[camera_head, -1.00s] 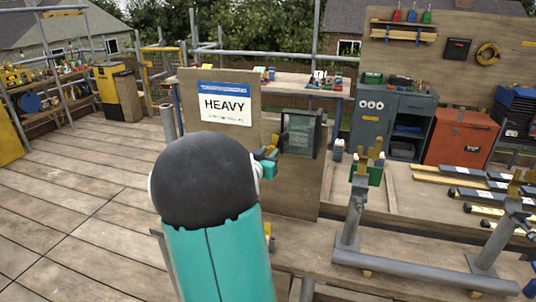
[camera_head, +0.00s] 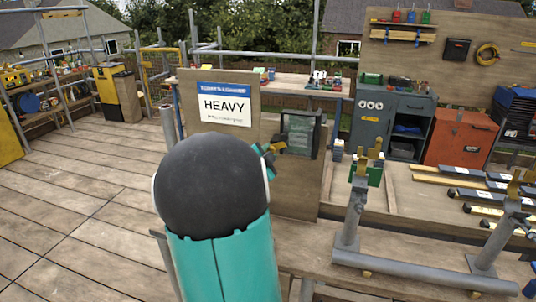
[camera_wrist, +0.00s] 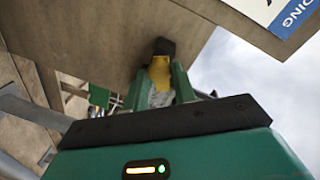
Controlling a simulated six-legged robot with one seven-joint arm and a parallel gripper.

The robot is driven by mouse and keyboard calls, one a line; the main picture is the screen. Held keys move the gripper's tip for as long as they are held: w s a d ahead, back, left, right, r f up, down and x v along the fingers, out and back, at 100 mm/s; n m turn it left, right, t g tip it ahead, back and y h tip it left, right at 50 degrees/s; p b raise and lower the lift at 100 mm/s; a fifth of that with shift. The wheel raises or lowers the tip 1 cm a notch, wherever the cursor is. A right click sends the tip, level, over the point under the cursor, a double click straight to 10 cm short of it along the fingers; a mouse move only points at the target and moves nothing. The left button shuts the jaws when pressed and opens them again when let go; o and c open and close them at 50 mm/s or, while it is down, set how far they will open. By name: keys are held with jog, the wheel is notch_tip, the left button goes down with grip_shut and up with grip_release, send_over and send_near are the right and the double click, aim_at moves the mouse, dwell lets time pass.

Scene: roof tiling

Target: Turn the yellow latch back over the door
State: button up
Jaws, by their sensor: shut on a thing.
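The yellow latch (camera_head: 280,145) shows as a small yellow bar at the lower left edge of a dark-framed, clear-fronted door (camera_head: 302,134) on the upright wooden board. My gripper (camera_head: 268,150) is at the latch, mostly hidden behind the dark ball of my own arm. In the wrist view, the yellow latch (camera_wrist: 160,74) sits between the green fingers of my gripper (camera_wrist: 158,88), with a black block at its far end. The gripper is shut on it. I cannot tell whether the latch overlaps the door frame.
A white "HEAVY" sign (camera_head: 224,104) is on the board left of the door. A pipe stand (camera_head: 353,205) with a yellow-and-green top rises from the bench at right. A grey cabinet (camera_head: 390,120) and orange chest (camera_head: 461,137) stand behind. The plank floor at left is clear.

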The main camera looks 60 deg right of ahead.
jog(key=m, duration=0.4)
jog(key=shift+m+t, duration=0.3)
jog(key=shift+t, duration=0.1)
dwell(0.4)
jog(key=o, duration=1)
jog(key=shift+a, duration=0.1)
jog(key=s+a+r, duration=0.1)
jog(key=s+a, duration=0.1)
jog(key=a, duration=1.1)
jog(key=shift+s+a+r, duration=0.15)
jog(key=shift+a+r, duration=0.05)
jog(key=shift+r, duration=0.1)
